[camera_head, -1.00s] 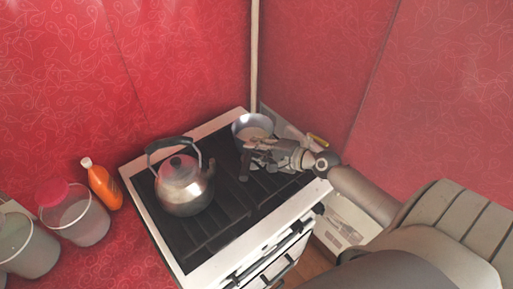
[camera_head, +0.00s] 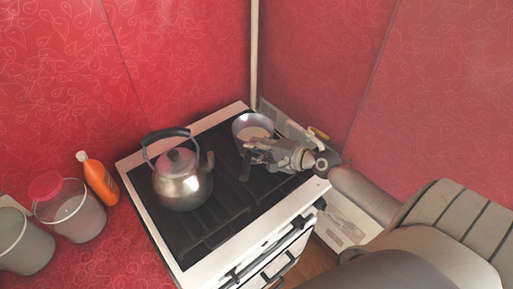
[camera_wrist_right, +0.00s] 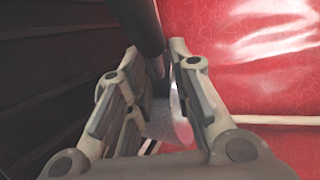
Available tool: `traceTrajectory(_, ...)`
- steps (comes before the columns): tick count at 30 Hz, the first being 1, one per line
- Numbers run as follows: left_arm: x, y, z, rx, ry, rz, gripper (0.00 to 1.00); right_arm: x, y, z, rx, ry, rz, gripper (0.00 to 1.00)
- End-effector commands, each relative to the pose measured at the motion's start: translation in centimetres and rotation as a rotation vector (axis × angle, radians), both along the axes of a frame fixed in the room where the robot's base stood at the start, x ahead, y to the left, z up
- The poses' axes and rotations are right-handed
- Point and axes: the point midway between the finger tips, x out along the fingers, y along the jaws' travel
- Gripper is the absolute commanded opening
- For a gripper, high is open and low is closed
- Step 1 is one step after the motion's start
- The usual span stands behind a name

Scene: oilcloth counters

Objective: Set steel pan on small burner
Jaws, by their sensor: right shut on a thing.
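The steel pan (camera_head: 252,122) is at the back right corner of the stove (camera_head: 228,248), its bowl showing just beyond my right gripper (camera_head: 252,150). I cannot tell whether it rests on the stove or hangs slightly above it. My right gripper is shut on the pan's dark handle (camera_wrist_right: 142,25), which shows between the fingers in the right wrist view (camera_wrist_right: 165,85). The small burner is not clearly distinguishable on the dark stove top. My left gripper is not in view.
A steel kettle (camera_head: 182,188) stands on the left part of the stove. An orange bottle (camera_head: 100,180) and clear containers (camera_head: 75,215) stand left of the stove. Red walls close the corner behind. The front middle of the stove top is clear.

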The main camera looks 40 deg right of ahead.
Motion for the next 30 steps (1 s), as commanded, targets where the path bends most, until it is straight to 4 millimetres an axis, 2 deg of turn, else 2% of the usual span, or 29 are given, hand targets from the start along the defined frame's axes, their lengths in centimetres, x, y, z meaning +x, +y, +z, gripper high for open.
traceTrajectory(11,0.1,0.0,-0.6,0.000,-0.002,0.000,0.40,0.2,-0.1,-0.3,-0.002,-0.012,-0.003,0.00)
traceTrajectory(12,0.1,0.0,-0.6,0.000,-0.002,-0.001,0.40,0.2,-0.1,-0.2,-0.002,-0.012,-0.003,0.22)
traceTrajectory(18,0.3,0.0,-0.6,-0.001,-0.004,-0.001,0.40,0.1,0.0,-0.3,-0.001,-0.008,-0.002,0.46)
traceTrajectory(30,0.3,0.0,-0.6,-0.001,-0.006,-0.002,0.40,-0.5,-0.1,-0.9,0.002,0.007,0.000,0.46)
